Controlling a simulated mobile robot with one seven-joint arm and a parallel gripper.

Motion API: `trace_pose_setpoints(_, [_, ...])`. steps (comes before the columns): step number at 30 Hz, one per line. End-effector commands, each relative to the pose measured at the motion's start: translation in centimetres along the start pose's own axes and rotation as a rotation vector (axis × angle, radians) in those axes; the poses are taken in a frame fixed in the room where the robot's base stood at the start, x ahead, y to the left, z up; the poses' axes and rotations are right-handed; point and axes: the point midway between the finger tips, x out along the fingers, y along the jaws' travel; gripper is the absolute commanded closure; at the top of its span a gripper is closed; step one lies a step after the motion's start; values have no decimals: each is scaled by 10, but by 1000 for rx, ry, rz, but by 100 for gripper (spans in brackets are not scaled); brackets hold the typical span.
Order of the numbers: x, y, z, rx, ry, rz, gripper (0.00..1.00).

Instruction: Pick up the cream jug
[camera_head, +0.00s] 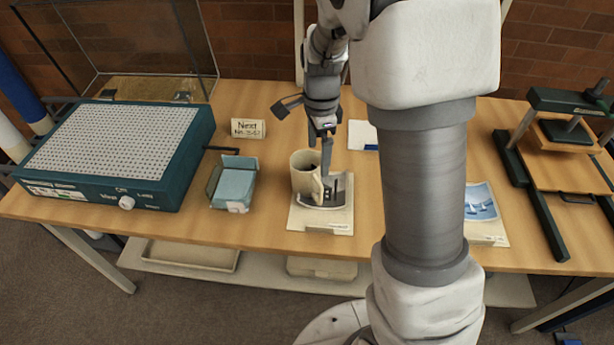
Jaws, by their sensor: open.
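The cream jug (301,172) stands upright on the wooden table, left of the middle of the head view. It rests on or against the left side of a flat cream folder with a dark photograph (339,188). Its handle side faces right and toward the front. My gripper (309,125) is above and just behind the jug, its jaws open and apart, one finger out to the left and one pointing down. I see no object between the jaws. My arm hides part of the table to the right.
A teal perforated-top device (118,150) fills the table's left end. A small pale-blue box (235,187) and a "Next" sign (248,129) stand left of the jug. A blue picture on a folder (481,203) lies right of my arm. A green press (567,140) stands at the right end.

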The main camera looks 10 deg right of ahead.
Motion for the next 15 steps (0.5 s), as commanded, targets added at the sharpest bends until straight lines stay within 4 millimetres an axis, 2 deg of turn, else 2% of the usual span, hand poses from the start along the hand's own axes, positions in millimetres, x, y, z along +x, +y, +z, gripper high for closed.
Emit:
trace_pose_setpoints(1, [14,1,0,0,1,6,0])
trace_pose_setpoints(9, [73,1,-1,0,0,6,0])
trace_pose_setpoints(15, [98,1,-1,-1,0,3,0])
